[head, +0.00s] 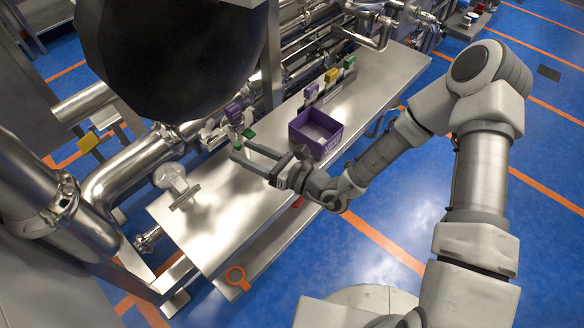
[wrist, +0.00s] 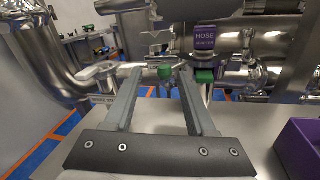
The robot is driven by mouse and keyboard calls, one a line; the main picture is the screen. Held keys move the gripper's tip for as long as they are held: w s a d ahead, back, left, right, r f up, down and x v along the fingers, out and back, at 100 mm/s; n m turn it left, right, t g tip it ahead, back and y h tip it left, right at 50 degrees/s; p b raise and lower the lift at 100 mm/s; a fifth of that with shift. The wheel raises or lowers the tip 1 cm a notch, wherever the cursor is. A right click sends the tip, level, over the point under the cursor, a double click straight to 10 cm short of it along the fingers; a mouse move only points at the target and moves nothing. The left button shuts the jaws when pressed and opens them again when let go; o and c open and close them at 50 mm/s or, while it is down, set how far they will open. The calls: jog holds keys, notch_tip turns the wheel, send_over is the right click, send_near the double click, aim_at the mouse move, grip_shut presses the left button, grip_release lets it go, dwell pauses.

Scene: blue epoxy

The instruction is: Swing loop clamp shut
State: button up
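My gripper (head: 240,149) reaches left over the steel bench, its fingers spread. In the wrist view the gripper (wrist: 160,73) is open, with nothing clearly held. Ahead of it is a steel pipe fitting with a purple HOSE tag (wrist: 205,38); the tag also shows in the head view (head: 233,112). Contact cannot be told.
A purple open box (head: 318,133) stands on the steel bench (head: 225,215) right of my gripper; it also shows in the wrist view (wrist: 299,148). Purple, yellow and green tagged pieces stand behind the box. Pipes crowd the back.

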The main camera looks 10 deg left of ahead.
jog(key=v, duration=1.4)
jog(key=shift+w+d, duration=0.25)
jog(key=shift+d, duration=0.1)
jog(key=s+d+r+n+g+h, duration=0.5)
jog(key=s+r+n+g+h, duration=0.25)
jog(key=n, duration=0.85)
jog(key=s+d+r+n+t+h, duration=0.1)
jog(key=d+r+n+t+h, duration=0.6)
jog(key=d+r, duration=0.8)
jog(key=d+t+h, duration=0.1)
jog(key=h, duration=0.2)
jog(key=shift+s+d+r, duration=0.15)
jog(key=shift+d+r, duration=0.05)
jog(key=shift+d, duration=0.15)
